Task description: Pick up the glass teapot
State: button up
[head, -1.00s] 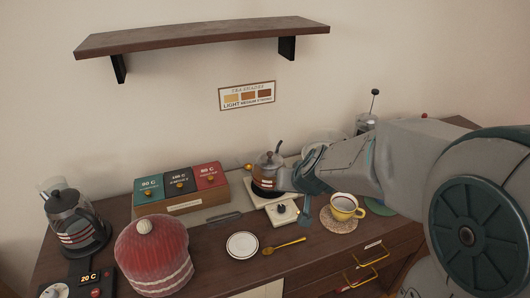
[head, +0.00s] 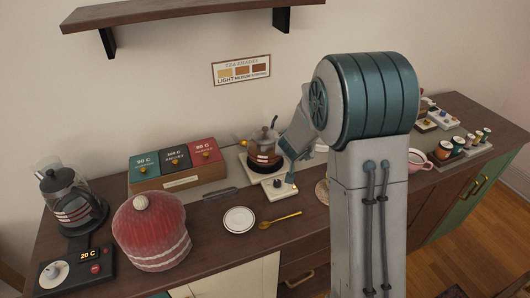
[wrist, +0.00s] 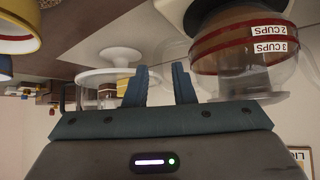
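A glass teapot (head: 264,150) with a dark lid and brown lower part stands upright on a round black burner on a white base (head: 262,171). In the wrist view, which is upside down, a glass vessel (wrist: 245,58) with a red band and cup labels fills the upper right; it looks like this teapot. My gripper (wrist: 160,85) has its two teal fingers apart with nothing held between them. The vessel lies to the right of the fingers there, not between them. In the head view my gripper is beside the teapot's right side, partly hidden by my arm.
A second glass pot (head: 72,207) stands at the left by a 20 C unit (head: 78,268). A red knitted cosy (head: 150,232), white saucer (head: 239,219) and spoon (head: 280,219) lie in front. Labelled boxes (head: 175,158) stand left of the burner. A yellow cup (wrist: 18,28) is at the wrist view's edge.

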jog(key=shift+b+x, duration=0.4)
jog(key=shift+x, duration=2.3)
jog(key=shift+w+r, duration=0.1)
jog(key=shift+w, duration=0.05)
grip_shut()
